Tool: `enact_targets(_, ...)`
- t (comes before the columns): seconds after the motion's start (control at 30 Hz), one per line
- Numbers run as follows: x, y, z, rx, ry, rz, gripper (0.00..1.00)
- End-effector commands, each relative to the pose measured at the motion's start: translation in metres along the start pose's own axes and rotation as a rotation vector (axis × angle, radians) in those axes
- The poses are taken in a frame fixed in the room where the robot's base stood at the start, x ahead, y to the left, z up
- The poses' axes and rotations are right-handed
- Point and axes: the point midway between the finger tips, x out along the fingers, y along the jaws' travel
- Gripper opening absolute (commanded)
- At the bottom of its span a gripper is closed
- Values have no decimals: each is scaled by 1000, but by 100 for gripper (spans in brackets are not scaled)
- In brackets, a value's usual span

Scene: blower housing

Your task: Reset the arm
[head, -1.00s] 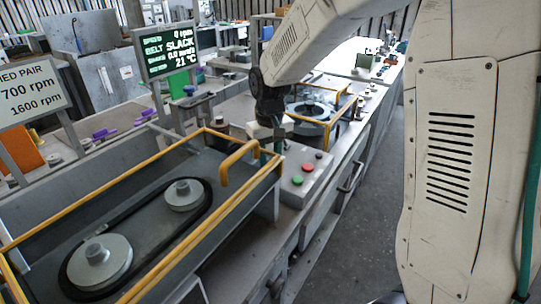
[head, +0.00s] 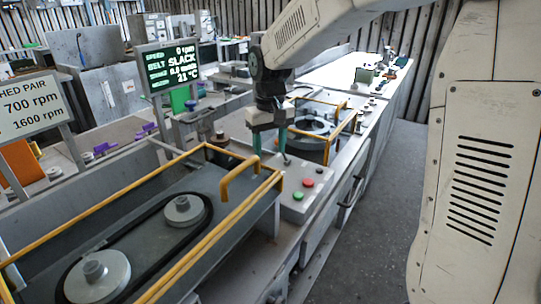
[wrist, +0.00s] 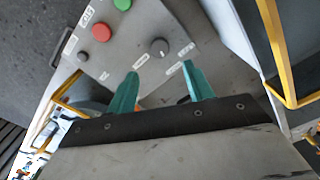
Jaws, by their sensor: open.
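My gripper (head: 270,150) hangs from my pale arm in the head view, its green fingers pointing down over the back end of a grey control box (head: 298,190). The fingers are apart with nothing between them. In the wrist view my gripper (wrist: 160,88) also shows two separate teal fingertips. Beyond them the control box face (wrist: 130,40) carries a red button (wrist: 101,32), a green button (wrist: 122,4) and a dark knob (wrist: 159,48). The fingers look apart from the knob, but the exact gap is hard to tell.
A yellow guard rail (head: 225,222) with a raised handle surrounds a belt and two pulleys (head: 183,210). A second yellow-railed station (head: 318,125) stands behind my gripper. A screen (head: 170,68) reads belt slack, 0 rpm. The floor (head: 385,190) at right is clear.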

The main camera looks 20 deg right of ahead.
Motion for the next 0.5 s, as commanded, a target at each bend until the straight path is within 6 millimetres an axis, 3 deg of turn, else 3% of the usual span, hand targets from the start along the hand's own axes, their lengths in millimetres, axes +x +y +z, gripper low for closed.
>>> enact_targets(0.5, -4, 0, 3, 1, 2, 0, 52)
